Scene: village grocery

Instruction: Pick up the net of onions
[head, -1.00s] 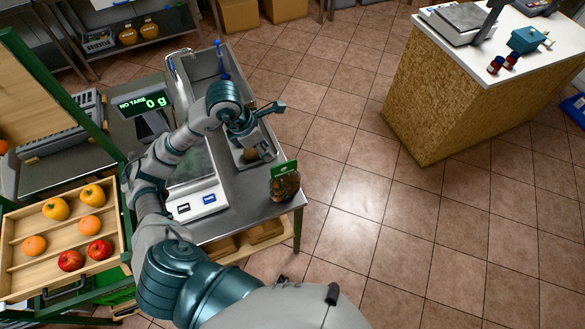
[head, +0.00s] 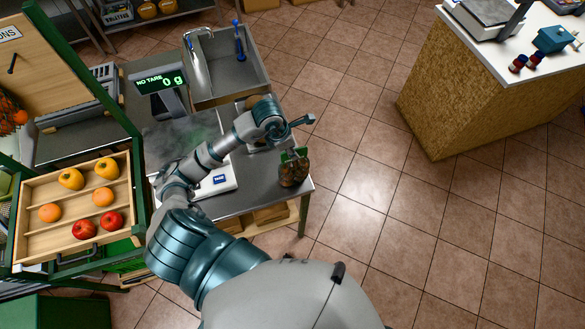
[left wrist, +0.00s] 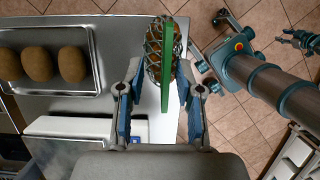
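The net of onions (head: 294,173) stands at the right front corner of the steel counter, with a green card at its top. In the left wrist view the net (left wrist: 153,50) and its green card (left wrist: 167,65) lie ahead, between the fingers. My left gripper (left wrist: 160,98) is open, one finger on each side of the card, and does not visibly grip it. In the head view my left gripper (head: 291,146) is just above the net, partly hidden by my own wrist. My right gripper is outside the head view; a claw-like end at the wrist view's right edge is too small to judge.
A scale (head: 222,183) is left of the net and a sink (head: 228,68) behind. A tray (left wrist: 85,88) with brown oval items lies beside the net in the wrist view. A fruit crate (head: 30,245) is at left. Open tiled floor lies right of the counter.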

